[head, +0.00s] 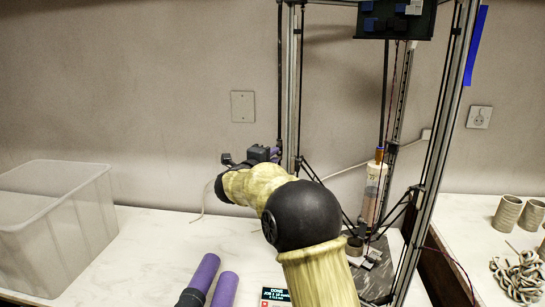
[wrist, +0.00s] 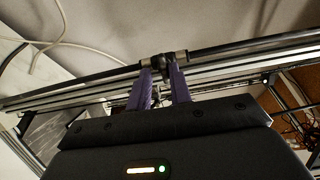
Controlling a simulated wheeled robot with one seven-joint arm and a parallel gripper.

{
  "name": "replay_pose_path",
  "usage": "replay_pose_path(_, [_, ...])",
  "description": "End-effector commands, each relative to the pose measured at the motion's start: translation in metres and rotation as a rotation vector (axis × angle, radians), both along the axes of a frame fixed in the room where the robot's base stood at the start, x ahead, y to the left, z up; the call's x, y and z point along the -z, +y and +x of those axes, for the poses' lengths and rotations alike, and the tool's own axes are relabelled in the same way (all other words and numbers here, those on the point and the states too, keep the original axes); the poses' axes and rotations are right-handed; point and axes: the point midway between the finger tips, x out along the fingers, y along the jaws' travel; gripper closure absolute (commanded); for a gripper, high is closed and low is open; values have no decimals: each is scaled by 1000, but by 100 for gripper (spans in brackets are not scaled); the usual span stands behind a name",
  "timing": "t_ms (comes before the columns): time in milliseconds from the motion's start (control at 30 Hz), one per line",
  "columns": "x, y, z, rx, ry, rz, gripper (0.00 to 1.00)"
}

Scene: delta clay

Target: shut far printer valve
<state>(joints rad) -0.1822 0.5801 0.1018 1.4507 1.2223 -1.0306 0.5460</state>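The delta clay printer (head: 290,80) stands on the white table, with metal posts and a clear clay tube (head: 375,185) inside its frame. In the wrist view a small dark valve (wrist: 163,62) with grey ends sits in line on a black tube along a metal rail. My gripper (head: 270,153) reaches to the printer's left post in the head view. Its purple fingers (wrist: 162,72) stand on either side of the valve's middle in the wrist view. A narrow gap shows between them; whether they press on the valve is unclear. My arm hides the printer's lower left part.
A clear plastic bin (head: 60,220) stands at the left. A small display (head: 274,296) reading DONE is at the front. Clay cups (head: 508,213) and a heap of clay coils (head: 520,275) are at the right. A pale cable (wrist: 62,30) hangs near the rail.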

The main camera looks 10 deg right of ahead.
Motion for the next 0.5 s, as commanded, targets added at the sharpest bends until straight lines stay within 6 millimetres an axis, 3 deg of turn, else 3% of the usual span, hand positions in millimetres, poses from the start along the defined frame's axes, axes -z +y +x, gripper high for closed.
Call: replay_pose_path(500, [-4, 8, -9, -3, -6, -4, 70])
